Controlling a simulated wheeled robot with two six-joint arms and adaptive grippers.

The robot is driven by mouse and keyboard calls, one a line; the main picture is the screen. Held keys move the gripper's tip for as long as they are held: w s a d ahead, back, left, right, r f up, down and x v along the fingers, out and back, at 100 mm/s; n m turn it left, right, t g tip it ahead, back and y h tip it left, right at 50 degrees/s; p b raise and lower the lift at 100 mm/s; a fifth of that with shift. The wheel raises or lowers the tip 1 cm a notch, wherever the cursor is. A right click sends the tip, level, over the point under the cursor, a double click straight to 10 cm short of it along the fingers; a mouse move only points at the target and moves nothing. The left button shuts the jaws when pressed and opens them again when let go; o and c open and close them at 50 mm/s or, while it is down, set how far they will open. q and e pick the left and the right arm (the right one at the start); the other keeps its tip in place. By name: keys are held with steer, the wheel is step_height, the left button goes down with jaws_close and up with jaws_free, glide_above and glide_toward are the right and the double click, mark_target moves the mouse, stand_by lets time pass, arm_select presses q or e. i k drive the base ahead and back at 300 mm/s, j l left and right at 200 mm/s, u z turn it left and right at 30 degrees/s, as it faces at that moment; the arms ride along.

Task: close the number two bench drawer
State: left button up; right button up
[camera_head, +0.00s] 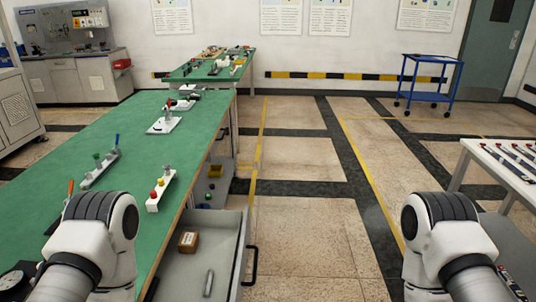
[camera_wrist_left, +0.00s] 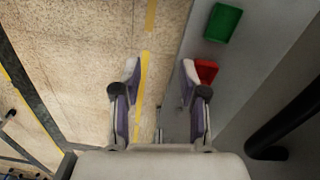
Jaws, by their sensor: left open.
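The green-topped bench (camera_head: 90,210) runs along the left in the head view. A grey drawer (camera_head: 222,262) stands pulled out from its right side, with a black bar handle (camera_head: 253,266) on its front. It holds a brown box (camera_head: 188,241) and a metal cylinder (camera_head: 208,283). No drawer number is readable. My left gripper (camera_wrist_left: 161,72) is open and empty in the left wrist view, above a grey surface and floor. A red block (camera_wrist_left: 206,71) lies by one fingertip; contact is unclear. A black bar (camera_wrist_left: 283,132) is at right. My right gripper is out of view.
The bench top carries several fixtures, including a white block with coloured knobs (camera_head: 160,190). A white table (camera_head: 500,160) stands at right. The floor (camera_head: 305,235) between is clear.

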mark_target(223, 246)
steer(key=k+l+u, duration=0.3)
steer(key=l+u, duration=0.25)
steer(key=u, duration=0.3)
steer(key=l+u, duration=0.1)
steer(key=u, duration=0.25)
steer(key=l+u, duration=0.1)
steer(key=u, duration=0.3)
